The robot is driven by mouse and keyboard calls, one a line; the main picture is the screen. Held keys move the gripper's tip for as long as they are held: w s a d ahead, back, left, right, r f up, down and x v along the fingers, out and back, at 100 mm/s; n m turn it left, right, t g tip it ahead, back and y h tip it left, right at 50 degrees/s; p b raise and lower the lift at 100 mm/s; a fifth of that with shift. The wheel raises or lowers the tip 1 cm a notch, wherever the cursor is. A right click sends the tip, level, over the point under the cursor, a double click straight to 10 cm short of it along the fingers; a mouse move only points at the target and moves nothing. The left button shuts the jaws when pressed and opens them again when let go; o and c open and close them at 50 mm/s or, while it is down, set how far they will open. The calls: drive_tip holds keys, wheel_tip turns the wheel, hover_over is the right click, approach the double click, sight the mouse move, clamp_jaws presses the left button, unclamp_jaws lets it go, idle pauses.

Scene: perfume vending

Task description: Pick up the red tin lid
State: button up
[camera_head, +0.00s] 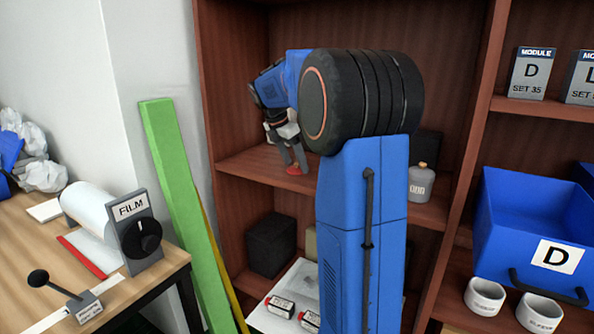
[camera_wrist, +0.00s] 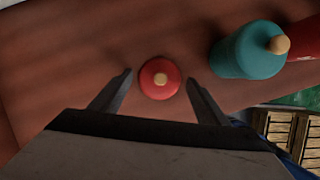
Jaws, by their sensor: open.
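The red tin lid (camera_wrist: 148,88) is a small red disc with a tan knob on top. My gripper (camera_wrist: 157,82) is open, with one finger on each side of the lid and gaps between the fingers and the lid. In the head view my gripper (camera_head: 293,165) points down over the shelf, and my blue arm hides part of the shelf.
A teal container with a tan knob (camera_wrist: 247,50) stands right of the lid in the wrist view, with a red object (camera_wrist: 305,38) beside it. A grey bottle (camera_head: 421,183) stands on the shelf farther right. The shelf's side wall (camera_head: 228,80) is to the left.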

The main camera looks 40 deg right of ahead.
drive_tip(key=shift+d+f, duration=0.1)
drive_tip(key=shift+f, duration=0.1)
drive_tip(key=c, duration=1.2)
drive_tip(key=shift+c, duration=0.2)
